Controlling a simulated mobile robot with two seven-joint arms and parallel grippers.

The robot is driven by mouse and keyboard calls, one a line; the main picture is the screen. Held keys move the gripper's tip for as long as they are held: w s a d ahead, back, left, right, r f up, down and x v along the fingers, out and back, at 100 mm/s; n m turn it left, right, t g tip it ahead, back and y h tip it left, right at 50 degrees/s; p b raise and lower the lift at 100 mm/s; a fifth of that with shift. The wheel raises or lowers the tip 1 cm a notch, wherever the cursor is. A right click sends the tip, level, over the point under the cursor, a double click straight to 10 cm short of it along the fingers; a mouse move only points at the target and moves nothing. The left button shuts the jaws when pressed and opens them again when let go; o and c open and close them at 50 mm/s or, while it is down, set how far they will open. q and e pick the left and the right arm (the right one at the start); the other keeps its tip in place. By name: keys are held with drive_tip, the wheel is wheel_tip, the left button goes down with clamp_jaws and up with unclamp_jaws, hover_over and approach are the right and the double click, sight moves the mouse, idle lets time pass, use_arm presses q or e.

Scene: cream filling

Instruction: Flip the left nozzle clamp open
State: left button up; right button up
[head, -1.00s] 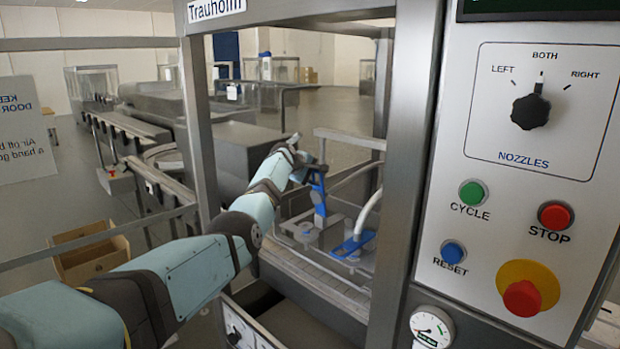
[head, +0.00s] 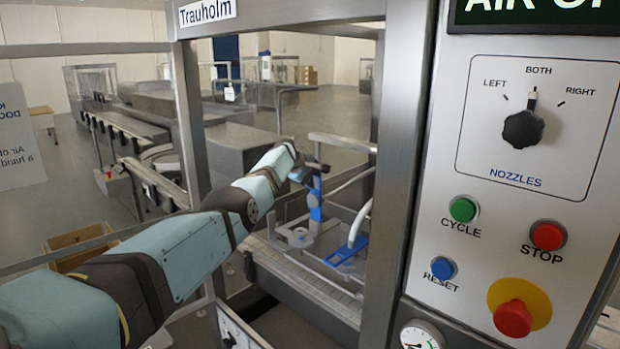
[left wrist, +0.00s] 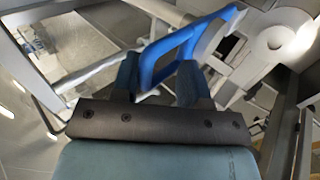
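The left nozzle clamp (head: 316,200) is a blue lever that stands roughly upright inside the machine frame in the head view. Its blue loop-shaped handle (left wrist: 178,47) also shows large in the left wrist view. My left gripper (head: 308,172) is at the top of this lever. In the left wrist view its two dark fingers (left wrist: 158,72) stand apart, with the handle's near end between them; contact is unclear. The other blue clamp (head: 347,251) lies low, near flat, to the right. My right gripper is not in view.
A steel post (head: 398,150) and the control panel (head: 540,230) stand right of the clamps. Its nozzle knob (head: 523,128) points to BOTH. A pale curved hose (head: 360,222) rises beside the flat clamp. A horizontal bar (head: 342,143) runs behind the upright clamp.

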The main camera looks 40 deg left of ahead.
use_arm(q)
drive_tip(key=shift+w+d+f, duration=0.1)
drive_tip(key=shift+d+f, duration=0.15)
drive_tip(key=shift+f, duration=0.05)
drive_tip(key=shift+a+r+p, duration=0.15)
drive_tip(key=shift+r+p, duration=0.15)
drive_tip(key=shift+s+a+r+p, duration=0.1)
drive_tip(key=shift+s+r+p, duration=0.2)
drive_tip(key=shift+r, duration=0.1)
drive_tip(key=b+v, duration=0.2)
drive_tip(key=v, duration=1)
drive_tip(key=shift+s, duration=0.3)
drive_tip(key=shift+r, duration=0.1)
